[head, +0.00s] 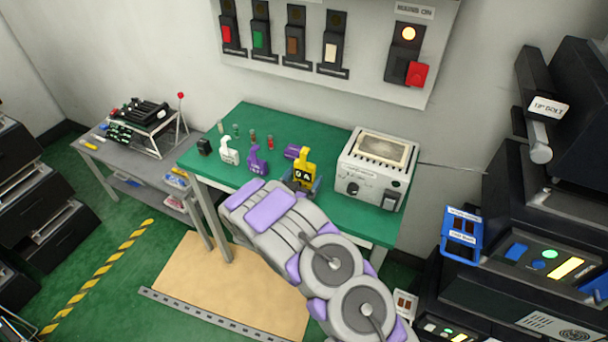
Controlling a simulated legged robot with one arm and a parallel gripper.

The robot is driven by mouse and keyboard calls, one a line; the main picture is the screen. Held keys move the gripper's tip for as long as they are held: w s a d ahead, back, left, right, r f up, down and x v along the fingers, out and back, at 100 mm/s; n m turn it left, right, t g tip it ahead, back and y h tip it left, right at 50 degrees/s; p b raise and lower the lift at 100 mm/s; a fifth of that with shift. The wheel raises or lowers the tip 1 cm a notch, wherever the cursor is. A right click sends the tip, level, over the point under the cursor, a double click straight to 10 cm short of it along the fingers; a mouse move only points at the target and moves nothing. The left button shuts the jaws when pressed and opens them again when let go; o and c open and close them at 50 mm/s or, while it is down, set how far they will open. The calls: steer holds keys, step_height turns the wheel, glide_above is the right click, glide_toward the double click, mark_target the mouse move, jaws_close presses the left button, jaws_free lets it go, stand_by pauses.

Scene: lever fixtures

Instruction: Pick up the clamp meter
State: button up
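A yellow clamp meter (305,168) with a dark "0A" display stands on the green-topped table (228,181), left of a white box. My grey and purple arm reaches toward it from the lower right. The end of my arm is just in front of the meter's lower part. My gripper (300,184) shows only as small dark and bluish parts around the meter's base. Its fingers are too small and hidden to tell whether they are open or touch the meter.
A white box with a knob (376,172) stands close to the right. A white object (229,152), a purple object (257,161), a dark block (204,146) and several small bottles stand on the left. A wall panel (330,75) with switches hangs behind.

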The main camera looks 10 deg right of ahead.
steer(key=c, duration=1.1)
steer(key=shift+o, duration=0.2)
steer(key=shift+r, duration=0.1)
